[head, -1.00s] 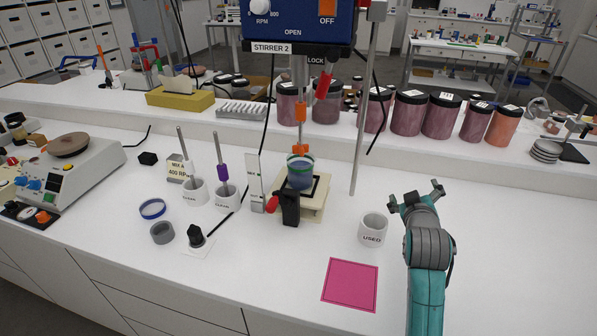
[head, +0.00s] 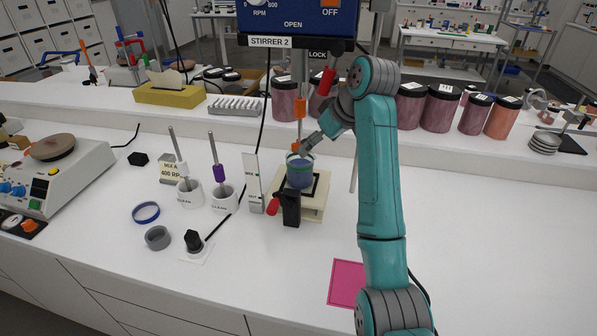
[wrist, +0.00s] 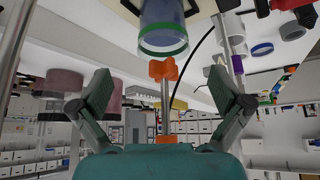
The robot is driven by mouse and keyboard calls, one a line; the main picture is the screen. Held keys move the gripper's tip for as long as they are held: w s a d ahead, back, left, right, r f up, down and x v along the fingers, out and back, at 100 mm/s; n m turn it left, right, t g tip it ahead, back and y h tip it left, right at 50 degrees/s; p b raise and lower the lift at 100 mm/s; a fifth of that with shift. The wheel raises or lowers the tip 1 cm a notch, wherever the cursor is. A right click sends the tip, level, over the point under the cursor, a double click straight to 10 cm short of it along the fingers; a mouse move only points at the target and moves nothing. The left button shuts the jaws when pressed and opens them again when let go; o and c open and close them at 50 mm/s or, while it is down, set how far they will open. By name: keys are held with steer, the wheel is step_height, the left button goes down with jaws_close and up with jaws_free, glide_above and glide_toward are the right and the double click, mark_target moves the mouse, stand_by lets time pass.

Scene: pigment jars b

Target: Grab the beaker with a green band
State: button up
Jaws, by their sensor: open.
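The beaker with a green band (head: 299,179) stands upright on a cream platform (head: 318,207) under the stirrer, with bluish contents and the green band at its rim. An orange-jointed stirrer shaft (head: 300,112) comes down above it. My gripper (head: 307,144) is beside the shaft, just above the beaker's rim, and its fingers are small in the head view. In the wrist view, which looks upside down, my gripper (wrist: 160,92) has its fingers spread wide and empty. The beaker (wrist: 163,22) shows beyond them at the top, with the orange coupling (wrist: 163,70) between the fingers.
A black clamp with a red knob (head: 290,207) stands at the platform's front. A white upright gauge (head: 252,182) and two white CLEAN holders with rods (head: 224,197) are to the left. Large jars (head: 440,108) line the back shelf. A pink mat (head: 345,284) lies in front.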

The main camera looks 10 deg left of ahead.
mark_target(302, 160)
steer(key=x, duration=0.9)
steer(key=shift+a+f, duration=0.2)
steer(key=shift+a, duration=0.05)
steer(key=shift+s, duration=0.1)
steer(key=c, duration=1.4)
steer(key=shift+r, duration=0.2)
